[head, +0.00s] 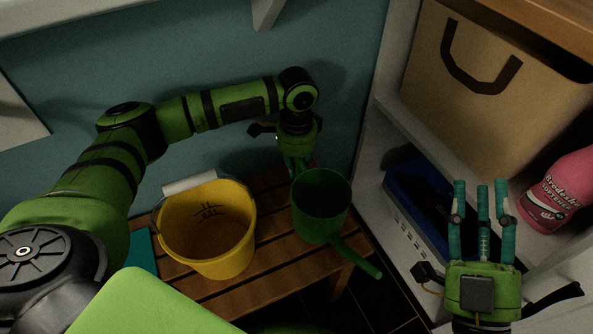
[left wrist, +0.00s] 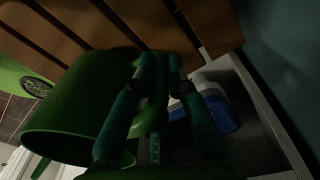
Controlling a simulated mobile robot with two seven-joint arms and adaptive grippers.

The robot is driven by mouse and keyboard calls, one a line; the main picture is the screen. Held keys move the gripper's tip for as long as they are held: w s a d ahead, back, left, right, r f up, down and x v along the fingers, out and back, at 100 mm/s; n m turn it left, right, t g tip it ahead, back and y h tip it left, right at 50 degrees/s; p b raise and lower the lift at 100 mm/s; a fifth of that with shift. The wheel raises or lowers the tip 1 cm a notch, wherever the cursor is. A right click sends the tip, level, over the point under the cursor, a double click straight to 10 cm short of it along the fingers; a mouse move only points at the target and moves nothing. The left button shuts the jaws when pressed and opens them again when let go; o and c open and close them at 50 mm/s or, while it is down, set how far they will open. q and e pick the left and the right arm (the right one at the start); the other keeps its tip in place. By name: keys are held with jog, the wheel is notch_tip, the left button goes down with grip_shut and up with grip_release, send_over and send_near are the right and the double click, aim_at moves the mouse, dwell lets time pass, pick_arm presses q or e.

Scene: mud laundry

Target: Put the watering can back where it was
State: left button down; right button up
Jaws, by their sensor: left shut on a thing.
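The green watering can (head: 322,205) is at the right end of the wooden slatted bench (head: 262,292), its long spout pointing to the lower right. I cannot tell whether its base touches the slats. My left gripper (head: 297,167) is at the can's back side, shut on it. In the left wrist view the fingers of that gripper (left wrist: 158,68) close around the can's handle, with the can's body (left wrist: 70,115) to the left. My right gripper (head: 482,192) is at the lower right, fingers up and apart, empty, in front of the shelf unit.
A yellow bucket (head: 207,262) stands on the bench left of the can. The white shelf unit (head: 367,135) on the right holds a tan bag (head: 485,105), a pink bottle (head: 565,185) and a blue box (head: 415,200). A teal wall (head: 215,65) stands behind.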

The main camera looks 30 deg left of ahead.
pick_arm(q)
jog(key=shift+f, duration=0.65)
pick_arm(e)
jog(key=s+r+y, duration=0.1)
jog(key=s+r+t+y, duration=0.1)
jog(key=r, duration=0.1)
jog(key=shift+s+a+r+n+t, duration=0.2)
jog(key=shift+s+n+t, duration=0.1)
jog(key=shift+n, duration=0.1)
jog(key=shift+f, duration=0.1)
pick_arm(q)
jog(key=c, duration=1.3)
grip_release()
pick_arm(e)
jog(key=shift+w, duration=0.15)
pick_arm(q)
jog(key=shift+o, duration=0.2)
pick_arm(e)
jog(key=shift+f, duration=0.1)
